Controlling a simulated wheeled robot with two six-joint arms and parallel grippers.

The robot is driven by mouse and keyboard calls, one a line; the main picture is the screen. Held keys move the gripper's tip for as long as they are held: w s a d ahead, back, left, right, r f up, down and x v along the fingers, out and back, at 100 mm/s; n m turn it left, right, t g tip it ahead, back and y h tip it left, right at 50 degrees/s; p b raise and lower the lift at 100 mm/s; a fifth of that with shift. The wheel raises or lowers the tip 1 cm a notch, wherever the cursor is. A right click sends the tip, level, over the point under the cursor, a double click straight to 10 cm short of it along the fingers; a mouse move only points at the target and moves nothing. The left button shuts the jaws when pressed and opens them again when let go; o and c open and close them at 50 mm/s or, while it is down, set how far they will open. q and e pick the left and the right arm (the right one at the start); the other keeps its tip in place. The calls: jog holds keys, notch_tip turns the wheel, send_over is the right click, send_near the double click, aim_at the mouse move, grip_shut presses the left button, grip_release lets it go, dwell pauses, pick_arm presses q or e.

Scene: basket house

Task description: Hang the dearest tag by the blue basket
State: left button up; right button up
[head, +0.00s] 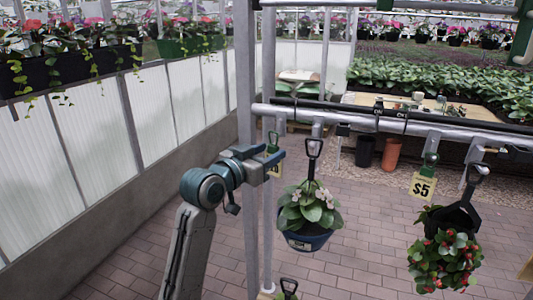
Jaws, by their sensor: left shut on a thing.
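The blue basket (304,241) holds a plant with pale flowers and hangs by a black hook from the upper rail. My left gripper (277,157) is just left of its hook, below the rail, shut on a tag with a green clip (272,143). The gripper covers most of this tag, so its price cannot be read. I cannot tell whether its clip touches the rail. Another tag (423,186), reading "$5", hangs by a green clip farther right on the rail, beside a dark basket (452,216) of red-flowered plants. My right gripper is not in view.
Another hook (288,287) shows at the bottom edge. Pots (390,154) stand behind.

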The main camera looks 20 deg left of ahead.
aim_at(268, 149)
pick_arm(q)
jog(key=shift+w, duration=0.2)
jog(key=shift+w, duration=1.1)
jog(key=shift+w, duration=0.45)
jog(key=shift+p, duration=0.3)
